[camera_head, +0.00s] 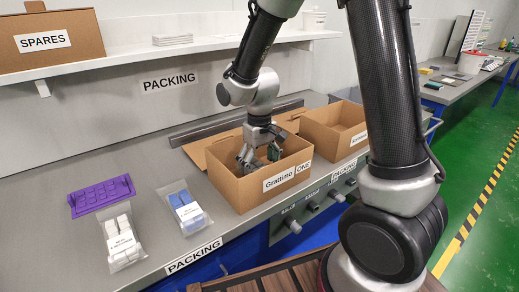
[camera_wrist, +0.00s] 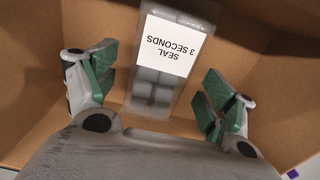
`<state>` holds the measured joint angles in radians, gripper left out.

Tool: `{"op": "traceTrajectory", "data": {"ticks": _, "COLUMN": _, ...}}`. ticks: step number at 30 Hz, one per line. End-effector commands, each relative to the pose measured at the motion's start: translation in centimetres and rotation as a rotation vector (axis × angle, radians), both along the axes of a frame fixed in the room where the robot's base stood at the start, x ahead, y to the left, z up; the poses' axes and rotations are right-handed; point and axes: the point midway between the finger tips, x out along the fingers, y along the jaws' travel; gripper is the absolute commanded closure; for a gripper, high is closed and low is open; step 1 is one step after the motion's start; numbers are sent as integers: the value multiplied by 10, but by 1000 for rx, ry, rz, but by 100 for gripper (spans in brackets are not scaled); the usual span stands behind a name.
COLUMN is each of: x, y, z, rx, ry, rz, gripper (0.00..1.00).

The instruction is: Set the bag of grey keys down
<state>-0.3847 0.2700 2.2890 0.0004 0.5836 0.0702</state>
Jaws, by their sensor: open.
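My gripper (camera_head: 260,152) reaches down into an open cardboard box (camera_head: 247,192) labelled "Grattimo ONE". In the wrist view my gripper (camera_wrist: 155,95) is open, its green-padded fingers apart on either side of the bag of grey keys (camera_wrist: 155,82). The bag is clear, with a white label reading "SEAL 3 SECONDS" and grey keys inside. It lies inside the box, and the fingers do not appear to touch it. The bag is hidden by the box wall in the head view.
A second cardboard box (camera_head: 321,134) stands to the right. On the grey bench to the left are a bag of white keys (camera_head: 122,243), a bag of blue keys (camera_head: 186,212) and a purple tray (camera_head: 102,195). A "SPARES" box (camera_head: 60,62) sits on the shelf.

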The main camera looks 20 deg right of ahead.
Motion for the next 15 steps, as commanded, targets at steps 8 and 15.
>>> {"op": "traceTrajectory", "data": {"ticks": 8, "x": 1, "y": 1, "z": 64, "rx": 3, "ry": -7, "rz": 0, "gripper": 16}}
{"op": "traceTrajectory", "data": {"ticks": 15, "x": 0, "y": 0, "z": 100, "rx": 1, "ry": -3, "rz": 0, "gripper": 16}}
